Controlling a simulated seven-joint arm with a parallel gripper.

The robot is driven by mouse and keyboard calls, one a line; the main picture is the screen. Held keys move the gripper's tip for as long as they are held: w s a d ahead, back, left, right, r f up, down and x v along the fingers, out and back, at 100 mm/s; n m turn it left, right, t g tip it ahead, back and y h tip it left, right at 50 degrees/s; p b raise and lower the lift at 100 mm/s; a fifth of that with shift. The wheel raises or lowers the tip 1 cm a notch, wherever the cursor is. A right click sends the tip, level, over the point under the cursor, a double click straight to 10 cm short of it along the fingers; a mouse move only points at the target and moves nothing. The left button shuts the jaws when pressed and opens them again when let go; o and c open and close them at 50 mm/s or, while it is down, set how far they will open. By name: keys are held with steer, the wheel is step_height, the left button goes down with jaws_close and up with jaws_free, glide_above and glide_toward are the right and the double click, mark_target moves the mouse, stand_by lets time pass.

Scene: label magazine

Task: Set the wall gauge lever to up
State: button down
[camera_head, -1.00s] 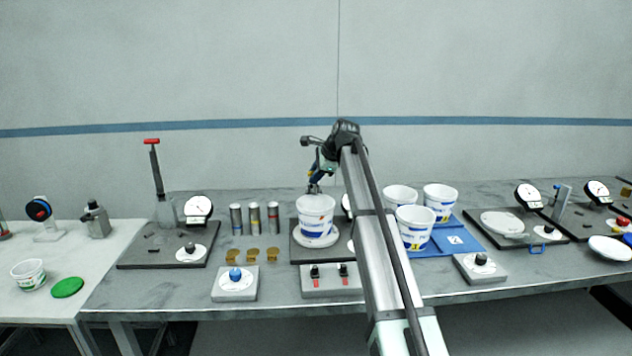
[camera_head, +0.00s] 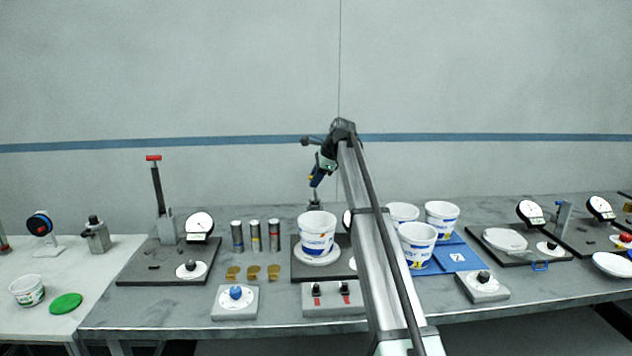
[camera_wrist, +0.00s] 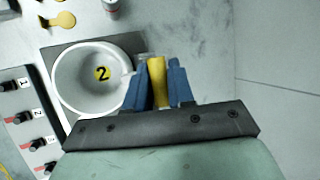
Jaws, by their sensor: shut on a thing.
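My gripper (camera_head: 315,182) is above and behind the white tub (camera_head: 317,232) in the middle of the bench. In the wrist view its two blue fingers (camera_wrist: 157,70) are shut on a yellow handle (camera_wrist: 157,88), which I take for the gauge lever. A short grey piece (camera_head: 314,204) shows below the fingers, behind the tub. The lever's exact angle is hard to tell. The gauge (camera_head: 348,220) beside it is mostly hidden by my arm. The tub stands just beside my fingers in the wrist view (camera_wrist: 82,100), apparently clear of them, with a 2 inside.
A similar station on the left has an upright red-topped lever (camera_head: 154,185) and a gauge (camera_head: 199,224). A blue mat (camera_head: 462,258) with several tubs lies to the right. A switch box (camera_head: 332,303) is in front. The wall is close behind.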

steer(key=shift+w, duration=0.45)
steer(key=c, duration=1.3)
jaws_free()
steer(key=shift+c, duration=0.2)
steer(key=v, duration=1.3)
steer(key=shift+s+r, duration=0.2)
steer(key=shift+r, duration=0.1)
steer(key=shift+d, duration=0.1)
